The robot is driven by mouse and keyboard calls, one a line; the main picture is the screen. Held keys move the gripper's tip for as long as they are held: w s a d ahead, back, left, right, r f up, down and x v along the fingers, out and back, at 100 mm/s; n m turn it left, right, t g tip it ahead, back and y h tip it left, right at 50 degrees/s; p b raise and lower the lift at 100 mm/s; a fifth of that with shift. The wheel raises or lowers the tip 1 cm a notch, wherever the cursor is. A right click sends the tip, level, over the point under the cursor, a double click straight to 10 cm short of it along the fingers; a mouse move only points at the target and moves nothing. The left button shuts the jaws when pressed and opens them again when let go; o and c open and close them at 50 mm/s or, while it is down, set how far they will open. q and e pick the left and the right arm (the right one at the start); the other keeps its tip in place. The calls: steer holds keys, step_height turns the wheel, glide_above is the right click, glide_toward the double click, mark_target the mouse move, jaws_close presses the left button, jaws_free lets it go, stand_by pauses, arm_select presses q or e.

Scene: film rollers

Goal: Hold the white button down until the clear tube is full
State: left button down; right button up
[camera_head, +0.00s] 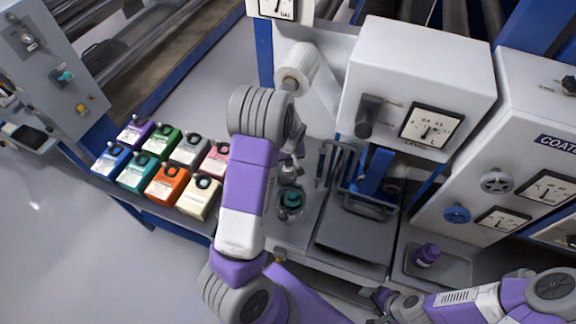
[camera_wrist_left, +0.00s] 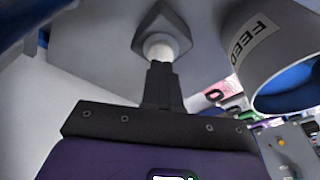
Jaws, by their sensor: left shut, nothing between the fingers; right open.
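In the left wrist view, the white button (camera_wrist_left: 161,44) is a short round white stub in a dark, angular grey collar. My left gripper (camera_wrist_left: 160,68) is shut and empty, with its dark fingertips right at the button's end. They appear to touch it; how far the button is pressed I cannot tell. In the head view my own left arm hides the button and most of this gripper. I cannot make out the clear tube or its level in either view. My right gripper (camera_head: 378,299) is open and empty at the bottom, below the grey tray.
A grey cylinder marked FEED (camera_wrist_left: 262,50) is close on the right in the left wrist view. Several coloured boxes (camera_head: 165,183) stand on the bench at left. White machine housings with dials (camera_head: 425,80) line the back.

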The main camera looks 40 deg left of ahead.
arm_select(q)
steer(key=shift+r+p, duration=1.65)
steer(key=shift+r, duration=0.9)
